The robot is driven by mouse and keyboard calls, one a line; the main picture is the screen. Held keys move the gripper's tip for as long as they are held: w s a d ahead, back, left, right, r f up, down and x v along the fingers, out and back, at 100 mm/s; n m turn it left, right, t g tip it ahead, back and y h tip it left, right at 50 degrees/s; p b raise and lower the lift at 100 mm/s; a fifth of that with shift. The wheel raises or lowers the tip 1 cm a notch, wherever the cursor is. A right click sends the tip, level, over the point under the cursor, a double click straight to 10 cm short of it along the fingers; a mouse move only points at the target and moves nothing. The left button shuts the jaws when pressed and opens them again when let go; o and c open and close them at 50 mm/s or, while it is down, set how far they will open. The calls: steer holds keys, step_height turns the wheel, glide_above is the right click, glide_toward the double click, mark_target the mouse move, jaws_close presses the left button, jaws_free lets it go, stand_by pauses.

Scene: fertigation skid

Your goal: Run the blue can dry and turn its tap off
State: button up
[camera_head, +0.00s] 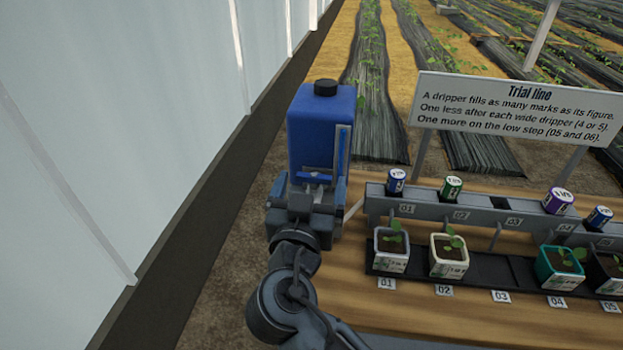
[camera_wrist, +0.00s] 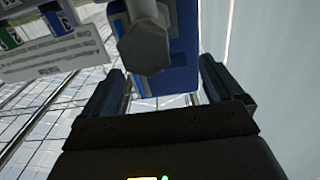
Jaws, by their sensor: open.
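The blue can (camera_head: 308,130) stands upright with a black cap (camera_head: 326,88), at the left end of the bench. A narrow upright strip (camera_head: 343,148), pale with blue in it, runs along its right side. My gripper (camera_head: 311,185) is in front of the can's lower part and hides it. In the wrist view my gripper (camera_wrist: 160,70) is open, its fingers apart, with the blue can (camera_wrist: 180,72) beyond them. A grey faceted piece (camera_wrist: 146,48) shows in front of the can, between and beyond the fingers. I cannot tell whether it is the tap or how the tap is turned.
A grey rail (camera_head: 480,212) holds coloured drippers, with slot 03 empty. Several potted seedlings stand in a black tray (camera_head: 500,268) below. A "Trial line" sign (camera_head: 512,108) stands behind. A pale wall (camera_head: 130,130) is at the left.

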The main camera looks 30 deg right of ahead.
steer(key=shift+w+d, duration=0.3)
steer(key=shift+w, duration=0.05)
steer(key=shift+c, duration=0.2)
steer(key=c, duration=1)
